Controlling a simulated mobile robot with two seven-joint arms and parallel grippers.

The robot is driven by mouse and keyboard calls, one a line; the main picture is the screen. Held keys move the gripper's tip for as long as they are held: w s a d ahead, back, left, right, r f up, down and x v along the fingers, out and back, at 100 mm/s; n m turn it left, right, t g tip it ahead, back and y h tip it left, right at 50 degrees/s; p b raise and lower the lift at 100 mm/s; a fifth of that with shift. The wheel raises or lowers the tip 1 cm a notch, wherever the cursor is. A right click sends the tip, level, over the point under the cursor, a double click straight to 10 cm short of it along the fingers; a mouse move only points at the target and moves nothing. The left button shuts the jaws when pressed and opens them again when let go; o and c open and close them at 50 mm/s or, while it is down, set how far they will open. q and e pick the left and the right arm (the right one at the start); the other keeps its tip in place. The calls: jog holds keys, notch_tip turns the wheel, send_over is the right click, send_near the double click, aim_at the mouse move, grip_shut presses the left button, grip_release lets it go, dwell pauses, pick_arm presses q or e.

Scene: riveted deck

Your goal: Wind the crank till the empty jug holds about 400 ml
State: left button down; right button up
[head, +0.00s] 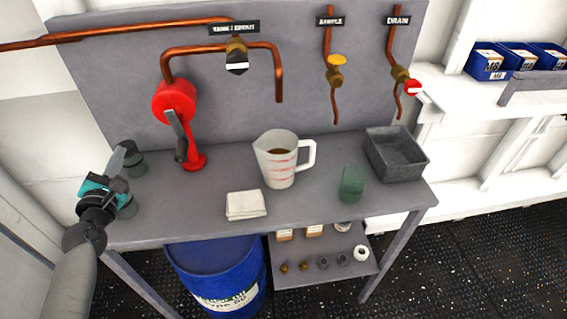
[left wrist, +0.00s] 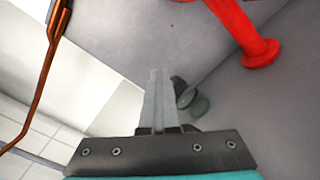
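The red crank pump (head: 175,100) stands at the bench's left, its grey crank arm and dark handle (head: 181,150) hanging down. Its red foot also shows in the left wrist view (left wrist: 262,52). The white translucent jug (head: 272,172) with red marks stands upright below the open end of the copper spout (head: 279,95). Brown liquid (head: 278,152) shows inside it; I cannot read its level. My left gripper (head: 122,158) is left of the pump, apart from the crank. In the left wrist view its fingers (left wrist: 157,98) are together, with nothing visible between them. My right gripper is out of view.
Greenish cups (left wrist: 190,98) stand near my left gripper. A folded white cloth (head: 246,205), a green glass (head: 352,184) and a grey bin (head: 396,150) are on the bench (head: 320,205). The TANK/SPOUT valve (head: 237,55) is above. A blue drum (head: 215,275) stands below.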

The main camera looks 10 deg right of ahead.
pick_arm(q)
jog(key=a+r+b, duration=0.1)
jog(key=a+b, duration=0.4)
jog(key=a, duration=0.5)
jog(key=shift+w+r, duration=0.2)
jog(key=shift+r, duration=0.2)
jog(key=shift+d, duration=0.1)
dwell(0.8)
grip_release()
dwell(0.6)
jog(key=shift+s, duration=0.1)
